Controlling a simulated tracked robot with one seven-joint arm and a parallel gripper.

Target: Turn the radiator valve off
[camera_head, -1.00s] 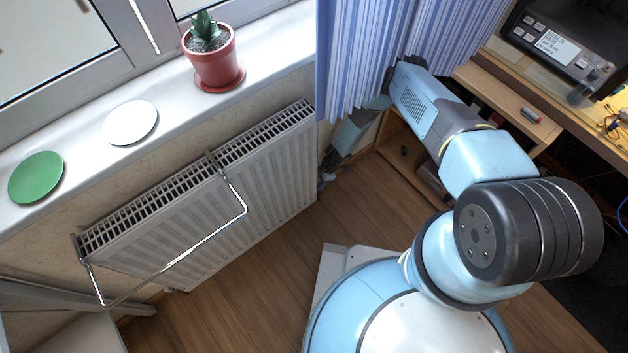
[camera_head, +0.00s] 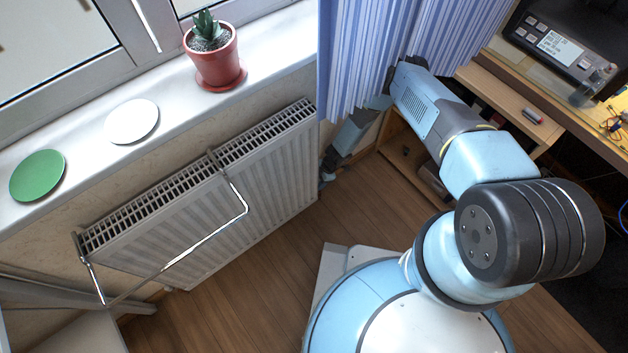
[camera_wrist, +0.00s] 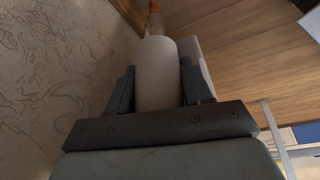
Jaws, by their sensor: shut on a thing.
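The white radiator (camera_head: 215,205) hangs on the wall below the window sill. In the wrist view, the radiator valve's pale rounded knob (camera_wrist: 158,85) sits between the two dark fingers of my gripper (camera_wrist: 157,92). My gripper is shut on this knob, one finger at each side. A reddish pipe end (camera_wrist: 155,20) shows beyond the knob. In the head view, my gripper (camera_head: 327,176) is small and low beside the radiator's right end, below the curtain. The valve cannot be made out there, and the knob's turn position cannot be read.
A blue striped curtain (camera_head: 365,50) hangs close to my forearm. A potted plant (camera_head: 214,58), a white plate (camera_head: 131,121) and a green plate (camera_head: 38,175) stand on the sill. A metal rail (camera_head: 205,240) juts from the radiator. A wooden desk (camera_head: 510,105) is at right.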

